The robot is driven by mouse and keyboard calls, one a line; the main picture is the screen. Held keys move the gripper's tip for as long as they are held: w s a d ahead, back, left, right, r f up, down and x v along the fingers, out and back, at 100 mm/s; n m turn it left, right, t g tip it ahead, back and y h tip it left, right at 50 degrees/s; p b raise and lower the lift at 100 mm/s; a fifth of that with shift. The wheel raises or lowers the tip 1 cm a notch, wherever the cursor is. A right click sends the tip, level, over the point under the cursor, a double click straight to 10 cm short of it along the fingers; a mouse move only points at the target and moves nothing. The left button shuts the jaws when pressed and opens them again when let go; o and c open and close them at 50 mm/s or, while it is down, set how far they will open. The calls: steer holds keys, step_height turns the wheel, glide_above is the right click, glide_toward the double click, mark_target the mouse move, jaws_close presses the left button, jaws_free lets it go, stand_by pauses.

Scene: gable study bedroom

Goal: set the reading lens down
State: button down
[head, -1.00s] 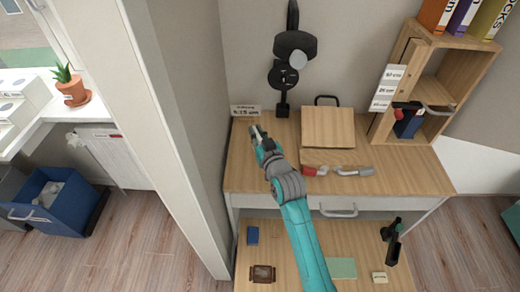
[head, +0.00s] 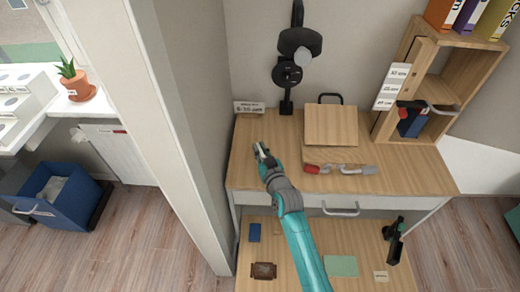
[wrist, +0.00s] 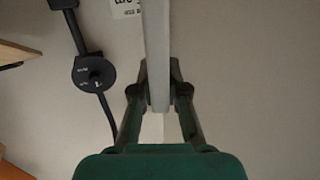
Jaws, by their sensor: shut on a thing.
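My gripper (head: 261,150) is over the left part of the wooden desk top (head: 247,172). In the wrist view my gripper (wrist: 157,92) is shut on a long pale grey bar (wrist: 157,45), which seems to be the reading lens seen edge-on. The bar runs up out of the top of that view, and its far end is hidden. In the head view the held thing is too small to make out. I cannot tell whether it touches the desk.
A black stand with round discs (head: 288,73) rises at the desk's back, near a small label (head: 248,107). A wooden board (head: 331,126), red-and-grey tools (head: 340,169) and a cubby shelf (head: 440,95) stand to the right. A wall post (head: 165,120) borders the left.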

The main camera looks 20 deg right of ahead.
steer(key=shift+f, duration=0.25)
steer(key=shift+s+f, duration=0.15)
steer(key=shift+f, duration=0.3)
steer(key=c, duration=1.2)
jaws_free()
steer(key=shift+f, duration=0.15)
steer(key=shift+r, duration=0.55)
steer(key=s+d+r, duration=0.1)
steer(key=s, duration=1)
steer(key=shift+s+r, duration=0.15)
steer(key=shift+s, duration=0.2)
